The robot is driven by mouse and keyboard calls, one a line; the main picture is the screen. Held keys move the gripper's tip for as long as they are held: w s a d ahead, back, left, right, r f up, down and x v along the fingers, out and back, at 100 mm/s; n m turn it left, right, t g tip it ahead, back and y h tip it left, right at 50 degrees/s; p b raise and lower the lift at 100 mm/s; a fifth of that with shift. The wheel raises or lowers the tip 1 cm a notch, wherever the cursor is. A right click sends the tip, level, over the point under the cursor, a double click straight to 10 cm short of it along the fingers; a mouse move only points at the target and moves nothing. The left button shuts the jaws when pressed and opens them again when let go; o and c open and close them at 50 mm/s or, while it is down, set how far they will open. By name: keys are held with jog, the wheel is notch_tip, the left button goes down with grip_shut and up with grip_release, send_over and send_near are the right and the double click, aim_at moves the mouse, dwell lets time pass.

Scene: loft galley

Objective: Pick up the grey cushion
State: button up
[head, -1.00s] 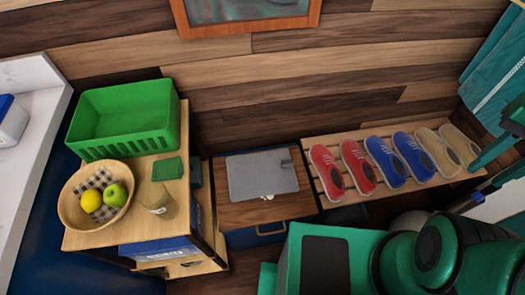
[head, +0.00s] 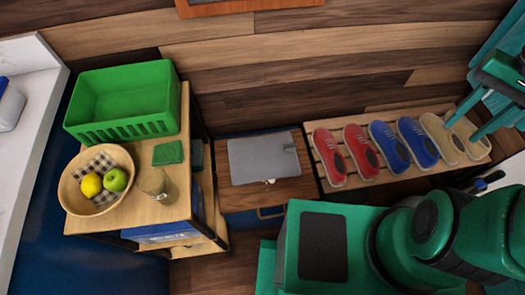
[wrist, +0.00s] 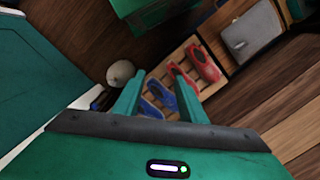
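The grey cushion (head: 262,160) lies flat on top of a low wooden drawer unit (head: 245,198) against the plank wall. It has a darker grey patch near its right edge. It also shows at the top right of the wrist view (wrist: 254,32). My gripper (head: 462,131) is at the far right of the head view, above the right end of the shoe rack and well to the right of the cushion. In the wrist view my gripper (wrist: 156,72) has its two fingers apart with nothing held between them.
A slatted rack (head: 325,175) with red, blue and beige shoes stands right of the drawer unit. At left, a shelf (head: 180,208) holds a green crate (head: 122,100), a fruit bowl (head: 68,198), a green cloth (head: 168,153) and a glass (head: 157,187). A small whitish item (head: 270,181) touches the cushion's front edge.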

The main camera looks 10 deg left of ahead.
jog(key=w+a+f+g+y, duration=0.1)
jog(key=w+a+f, duration=0.2)
jog(key=w+f, duration=0.45)
jog(key=m+g+y, duration=0.2)
jog(key=m+y, duration=0.6)
jog(key=y, duration=0.3)
send_near(294, 147)
jog(key=shift+w+d+f+x, duration=0.1)
jog(key=shift+w+f+x, duration=0.15)
jog(key=shift+x, duration=1.5)
jog(key=shift+w+d+f+x, duration=0.15)
jog(key=shift+f+x, duration=0.2)
jog(key=shift+x, duration=1.35)
jog(key=shift+w+a+f+x, duration=0.1)
jog(key=shift+w+f+x, duration=0.15)
jog(key=shift+x, duration=1.5)
jog(key=shift+d, duration=0.1)
grip_shut()
